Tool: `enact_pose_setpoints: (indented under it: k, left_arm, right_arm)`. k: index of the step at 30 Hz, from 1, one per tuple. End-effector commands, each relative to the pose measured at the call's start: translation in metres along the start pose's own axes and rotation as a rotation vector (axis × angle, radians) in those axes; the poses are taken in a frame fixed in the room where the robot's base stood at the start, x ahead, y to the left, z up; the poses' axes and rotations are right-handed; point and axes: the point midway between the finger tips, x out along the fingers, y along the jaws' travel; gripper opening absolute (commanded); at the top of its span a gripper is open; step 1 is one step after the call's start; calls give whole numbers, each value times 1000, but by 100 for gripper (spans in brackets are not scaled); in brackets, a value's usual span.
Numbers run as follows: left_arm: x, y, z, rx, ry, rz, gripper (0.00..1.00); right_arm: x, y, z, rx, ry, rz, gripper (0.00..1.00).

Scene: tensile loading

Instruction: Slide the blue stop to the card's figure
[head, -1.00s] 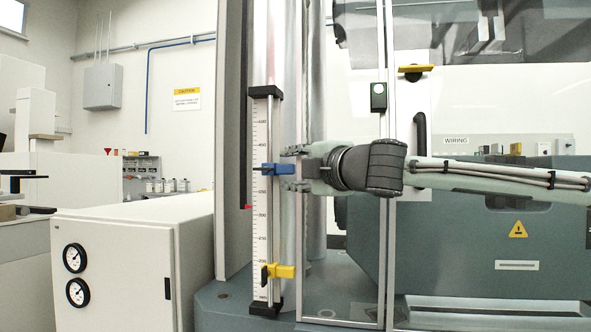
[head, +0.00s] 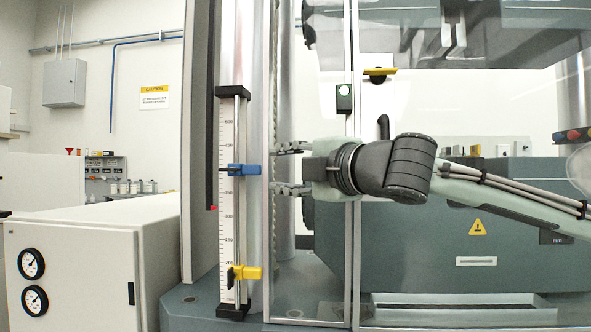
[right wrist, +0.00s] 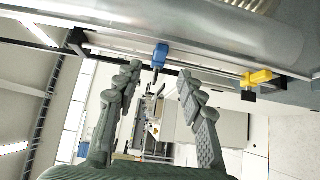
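The blue stop (head: 244,169) sits on the slim vertical rail in front of the white scale (head: 226,200), in its upper middle part; the small figures are hard to read. My right gripper (head: 278,169) is level with it, to its right, with its two fingers spread above and below its height. A gap shows between the fingertips and the stop. In the right wrist view the blue stop (right wrist: 160,55) lies beyond the open fingers (right wrist: 159,76). I do not see the card. My left gripper is out of view.
A yellow stop (head: 245,273) sits low on the same rail. A red mark (head: 213,208) shows left of the scale. A clear framed door (head: 352,250) stands right of the rail, by my right arm. A white cabinet with gauges (head: 80,255) is at lower left.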

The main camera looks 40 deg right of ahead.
Motion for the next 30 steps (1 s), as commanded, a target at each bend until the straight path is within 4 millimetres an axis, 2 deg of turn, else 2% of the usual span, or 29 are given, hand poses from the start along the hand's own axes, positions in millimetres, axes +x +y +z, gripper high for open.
enact_pose_setpoints:
  k: [6, 10, 30]
  left_arm:
    - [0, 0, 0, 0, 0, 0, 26]
    - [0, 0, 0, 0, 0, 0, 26]
    - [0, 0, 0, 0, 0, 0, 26]
  right_arm:
    - [-24, 1, 1, -6, -3, 3, 40]
    - [-31, 0, 1, -1, -2, 1, 40]
    - [-33, 0, 0, 1, -1, 0, 40]
